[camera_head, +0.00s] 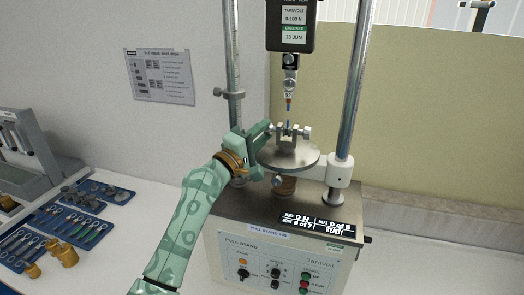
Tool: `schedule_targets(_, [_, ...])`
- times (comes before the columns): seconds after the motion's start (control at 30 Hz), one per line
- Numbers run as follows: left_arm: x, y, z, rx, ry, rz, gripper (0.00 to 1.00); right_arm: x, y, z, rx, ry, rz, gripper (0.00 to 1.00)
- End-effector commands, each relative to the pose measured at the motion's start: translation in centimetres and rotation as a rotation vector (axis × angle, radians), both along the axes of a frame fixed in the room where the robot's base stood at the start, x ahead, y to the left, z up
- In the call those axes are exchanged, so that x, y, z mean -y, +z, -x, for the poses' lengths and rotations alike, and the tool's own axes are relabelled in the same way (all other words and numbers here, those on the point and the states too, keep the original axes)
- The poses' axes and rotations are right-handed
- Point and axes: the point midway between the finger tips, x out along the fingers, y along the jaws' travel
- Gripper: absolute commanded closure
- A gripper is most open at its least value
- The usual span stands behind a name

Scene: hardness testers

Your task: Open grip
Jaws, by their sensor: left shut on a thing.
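The lower grip (289,138) is a small metal vise with a screw knob at each side. It stands on the round metal plate (303,158) of the pull stand (275,250). My left gripper (268,132), green, reaches in from the left and is shut at the grip's left knob, which its fingers largely hide. The right knob (306,133) is free. My right gripper is not in view.
The force gauge (291,25) hangs above, between two steel columns (353,90). The display (314,222) reads 0 N and READY. Blue trays (98,188) with metal fittings and tools lie at left, beside a grey machine (30,145). The bench at right is clear.

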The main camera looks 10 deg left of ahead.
Motion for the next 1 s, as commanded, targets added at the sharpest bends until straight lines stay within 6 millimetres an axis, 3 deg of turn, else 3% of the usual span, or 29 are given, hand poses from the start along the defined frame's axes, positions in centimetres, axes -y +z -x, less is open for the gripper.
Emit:
schedule_targets(0.37, [-0.04, 0.04, -0.02, 0.011, 0.001, 0.003, 0.95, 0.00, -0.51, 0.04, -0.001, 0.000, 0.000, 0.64])
schedule_targets(0.4, [-0.05, 0.04, -0.02, 0.011, 0.001, 0.004, 0.69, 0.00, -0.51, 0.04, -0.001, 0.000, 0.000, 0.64])
schedule_targets(0.47, [-0.05, 0.04, -0.02, 0.011, 0.001, 0.003, 0.52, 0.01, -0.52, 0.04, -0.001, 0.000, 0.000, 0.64])
schedule_targets(0.5, [-0.04, 0.02, -0.02, 0.011, 0.001, 0.004, 0.50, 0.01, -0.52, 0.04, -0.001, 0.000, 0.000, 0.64])
schedule_targets(1.0, [0.12, -0.54, 0.02, 0.003, 0.000, -0.002, 0.50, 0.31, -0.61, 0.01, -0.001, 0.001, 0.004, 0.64])
